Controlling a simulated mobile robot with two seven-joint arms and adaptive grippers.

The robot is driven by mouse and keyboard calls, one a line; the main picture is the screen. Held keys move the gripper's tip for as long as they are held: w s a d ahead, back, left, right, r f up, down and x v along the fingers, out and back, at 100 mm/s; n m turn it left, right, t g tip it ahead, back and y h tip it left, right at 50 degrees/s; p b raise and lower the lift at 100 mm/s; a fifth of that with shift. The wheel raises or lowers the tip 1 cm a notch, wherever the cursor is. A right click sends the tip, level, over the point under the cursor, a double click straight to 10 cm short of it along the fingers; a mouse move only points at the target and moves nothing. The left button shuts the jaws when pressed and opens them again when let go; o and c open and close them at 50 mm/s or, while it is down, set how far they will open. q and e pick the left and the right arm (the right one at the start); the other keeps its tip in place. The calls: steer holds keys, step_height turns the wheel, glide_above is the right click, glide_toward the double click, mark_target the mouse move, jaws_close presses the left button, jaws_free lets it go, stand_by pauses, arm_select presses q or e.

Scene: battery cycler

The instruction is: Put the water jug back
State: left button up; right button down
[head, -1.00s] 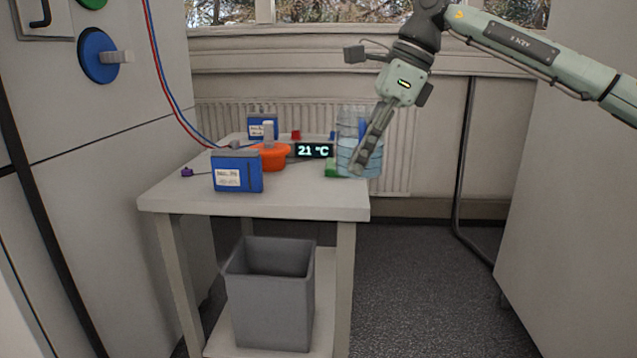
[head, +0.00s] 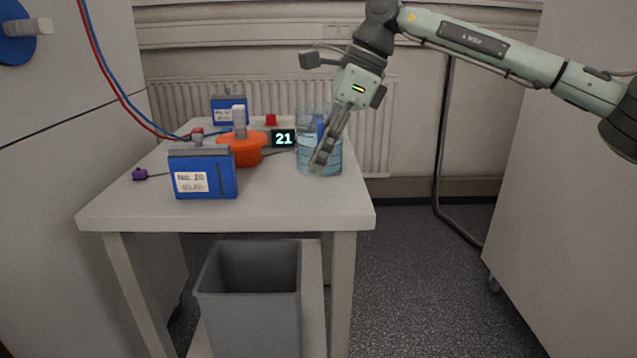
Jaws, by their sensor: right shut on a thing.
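The water jug (head: 334,157) is clear and partly filled with bluish water. It is upright at the right side of the white table (head: 300,207). I cannot tell whether its base touches the tabletop. My right gripper (head: 321,161) comes down from the upper right and is shut on the jug. Its fingers hide part of the jug's front. My left gripper is out of view.
A temperature display (head: 283,139) is partly hidden behind the jug. An orange vessel (head: 243,148) and blue battery boxes (head: 207,178) (head: 229,112) stand to the left. A grey bin (head: 250,310) is below. The table's front right is clear.

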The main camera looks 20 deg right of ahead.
steer(key=shift+w+f, duration=0.1)
steer(key=shift+f, duration=2.25)
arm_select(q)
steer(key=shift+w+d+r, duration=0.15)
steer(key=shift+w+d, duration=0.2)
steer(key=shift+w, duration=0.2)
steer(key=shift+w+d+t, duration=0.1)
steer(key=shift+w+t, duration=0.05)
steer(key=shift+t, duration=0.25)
arm_select(e)
steer(key=c, duration=1.6)
jaws_free()
steer(key=shift+f, duration=0.1)
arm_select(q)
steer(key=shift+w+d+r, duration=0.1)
arm_select(e)
steer(key=shift+r, duration=0.2)
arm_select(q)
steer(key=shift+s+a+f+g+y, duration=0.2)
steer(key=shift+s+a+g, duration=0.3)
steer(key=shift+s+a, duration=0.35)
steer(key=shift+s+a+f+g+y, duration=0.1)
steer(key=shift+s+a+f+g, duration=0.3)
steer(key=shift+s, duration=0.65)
arm_select(e)
steer(key=shift+v, duration=5.95)
